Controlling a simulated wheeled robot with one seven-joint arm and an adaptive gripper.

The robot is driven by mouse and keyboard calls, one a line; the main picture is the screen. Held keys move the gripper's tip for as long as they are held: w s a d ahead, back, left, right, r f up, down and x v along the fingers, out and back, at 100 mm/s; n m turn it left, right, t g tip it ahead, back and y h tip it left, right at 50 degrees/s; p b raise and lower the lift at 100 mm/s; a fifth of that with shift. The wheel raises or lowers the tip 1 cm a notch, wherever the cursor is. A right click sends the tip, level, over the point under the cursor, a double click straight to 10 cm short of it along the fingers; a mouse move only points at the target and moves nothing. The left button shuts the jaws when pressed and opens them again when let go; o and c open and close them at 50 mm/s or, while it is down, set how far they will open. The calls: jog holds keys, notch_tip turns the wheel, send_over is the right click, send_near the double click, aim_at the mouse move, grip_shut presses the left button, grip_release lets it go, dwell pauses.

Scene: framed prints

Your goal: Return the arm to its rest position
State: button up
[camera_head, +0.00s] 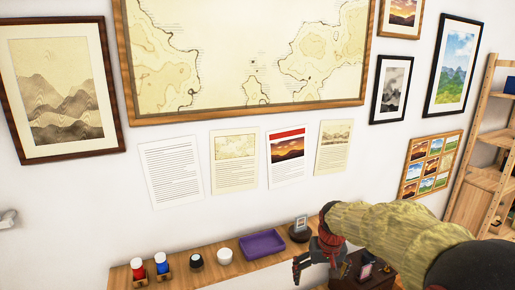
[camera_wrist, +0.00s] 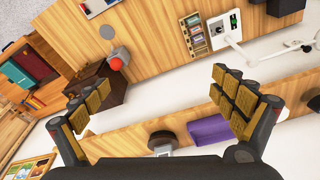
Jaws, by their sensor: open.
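My arm, in a yellow-green patterned sleeve, reaches in from the lower right in the head view. My gripper (camera_head: 312,264) hangs at its end in front of the wooden shelf (camera_head: 245,267). In the wrist view my gripper (camera_wrist: 163,90) has its two padded fingers spread wide apart with nothing between them. The purple tray (camera_head: 262,246) lies on the shelf to the left of the gripper. It also shows in the wrist view (camera_wrist: 211,130), below the right finger.
A dark round stand with a small card (camera_head: 300,231) is close to the gripper. A white cup (camera_head: 225,255), a black round item (camera_head: 196,261), a blue bottle (camera_head: 161,264) and a red bottle (camera_head: 137,269) stand farther left. A wooden rack (camera_head: 476,175) stands right. Framed prints cover the wall.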

jog(key=s+f+t+b, duration=0.1)
jog(key=s+f+b, duration=0.5)
jog(key=s+b, duration=0.3)
jog(key=s+f+t+b, duration=0.1)
jog(key=s+f+b, duration=0.5)
jog(key=s+b, duration=0.4)
jog(key=s+f+t+b, duration=0.1)
jog(key=s+f+b, duration=0.5)
jog(key=s+b, duration=0.3)
jog(key=shift+s+f, duration=0.25)
jog(key=shift+s, duration=0.9)
jog(key=shift+d, duration=0.1)
